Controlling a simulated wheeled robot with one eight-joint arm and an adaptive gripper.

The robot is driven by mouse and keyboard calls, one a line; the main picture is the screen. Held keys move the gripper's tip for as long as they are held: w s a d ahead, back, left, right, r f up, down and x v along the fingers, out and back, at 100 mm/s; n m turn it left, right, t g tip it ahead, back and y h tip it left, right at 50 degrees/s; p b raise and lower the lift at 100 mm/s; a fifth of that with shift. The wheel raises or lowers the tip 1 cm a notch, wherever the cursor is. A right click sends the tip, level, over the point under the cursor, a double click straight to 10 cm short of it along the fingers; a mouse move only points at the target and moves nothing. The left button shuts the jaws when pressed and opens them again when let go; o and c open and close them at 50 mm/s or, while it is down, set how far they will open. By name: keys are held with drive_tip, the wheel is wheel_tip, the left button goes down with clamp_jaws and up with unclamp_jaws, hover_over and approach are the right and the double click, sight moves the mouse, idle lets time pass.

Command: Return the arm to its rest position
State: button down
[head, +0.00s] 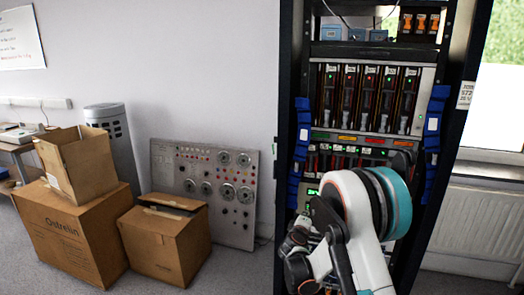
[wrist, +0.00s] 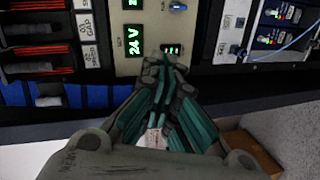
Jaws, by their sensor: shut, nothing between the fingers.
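My gripper (wrist: 163,75) is shut in the wrist view, with its dark and teal fingers together and nothing between them. Its tips point at a rack panel with a green "24 V" display (wrist: 132,40) and a smaller green readout (wrist: 172,49). I cannot tell whether the tips touch the panel. In the head view my white and teal arm is bent in front of the lower part of the equipment rack (head: 291,150) and hides some of it. The gripper's fingertips are not clear in that view.
A grey panel with dials (head: 232,222) leans on the wall. Cardboard boxes (head: 70,235) stand at the left. A radiator (head: 487,222) is at the right. Some floor is clear left of the rack.

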drive_tip(key=s+d+r+m+g+y, duration=0.1)
drive_tip(key=s+d+r+m+g, duration=0.15)
drive_tip(key=s+r, duration=0.7)
drive_tip(key=s+d+r+m+g, duration=0.2)
drive_tip(key=s+d+r+m, duration=0.15)
drive_tip(key=s+r, duration=0.6)
drive_tip(key=s+a+f+m+g+y, duration=0.1)
drive_tip(key=s+a+m+y, duration=0.1)
drive_tip(key=s, duration=1.3)
drive_tip(key=s+a+f+m+g+y, duration=0.1)
drive_tip(key=s+a+m+y, duration=0.1)
drive_tip(key=s, duration=1.4)
drive_tip(key=shift+a+f+m+g+y, duration=0.2)
drive_tip(key=shift+f+m+g+y, duration=0.15)
drive_tip(key=shift+m, duration=0.45)
